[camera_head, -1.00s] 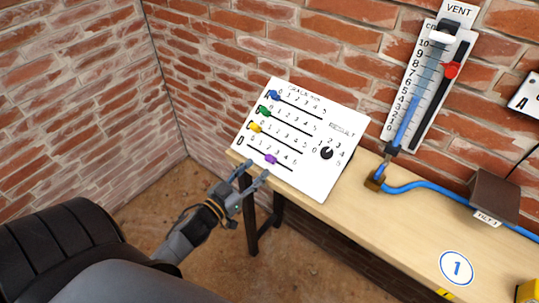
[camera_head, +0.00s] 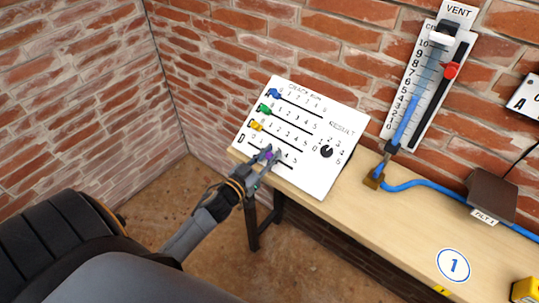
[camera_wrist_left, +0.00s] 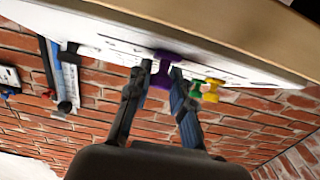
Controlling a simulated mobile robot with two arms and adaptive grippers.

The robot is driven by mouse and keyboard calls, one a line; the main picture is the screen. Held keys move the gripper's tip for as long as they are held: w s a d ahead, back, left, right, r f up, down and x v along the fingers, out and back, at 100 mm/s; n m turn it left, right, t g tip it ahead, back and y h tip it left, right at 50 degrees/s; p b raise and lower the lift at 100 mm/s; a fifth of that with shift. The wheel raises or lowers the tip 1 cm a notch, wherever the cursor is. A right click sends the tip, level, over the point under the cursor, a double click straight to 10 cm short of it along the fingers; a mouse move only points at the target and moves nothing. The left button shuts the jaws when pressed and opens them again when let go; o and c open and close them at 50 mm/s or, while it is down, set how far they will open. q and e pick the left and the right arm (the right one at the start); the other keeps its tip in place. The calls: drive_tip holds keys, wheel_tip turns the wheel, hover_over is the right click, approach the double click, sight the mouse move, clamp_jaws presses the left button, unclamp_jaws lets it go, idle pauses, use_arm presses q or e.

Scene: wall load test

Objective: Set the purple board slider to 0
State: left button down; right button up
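The white board (camera_head: 318,172) stands tilted on the bench's left end, with rows of coloured sliders and a black result dial (camera_head: 327,152). The purple slider (camera_head: 268,156) is in the lowest row, D, part way along its slot; its exact number is hidden by my fingers. My left gripper (camera_head: 272,154) is at the board with a finger on each side of the purple knob. In the left wrist view, the purple knob (camera_wrist_left: 163,68) sits between the fingertips, which look closed against it. My right gripper is not in view.
Yellow (camera_head: 256,126), green (camera_head: 264,109) and blue (camera_head: 274,93) sliders sit above at their rows' left ends. A vent gauge (camera_head: 428,75) hangs on the brick wall, and a blue hose (camera_head: 412,186) runs along the bench (camera_head: 375,225). A dark box (camera_head: 492,194) stands at right.

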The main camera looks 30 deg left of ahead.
sight(244, 149)
use_arm(q)
drive_tip(key=a, duration=0.6)
drive_tip(key=w+a, duration=0.1)
drive_tip(key=a, duration=0.3)
drive_tip(key=shift+f, duration=0.1)
drive_tip(key=c, duration=1.4)
unclamp_jaws()
drive_tip(key=shift+o, duration=1.1)
drive_tip(key=shift+s+a, duration=0.15)
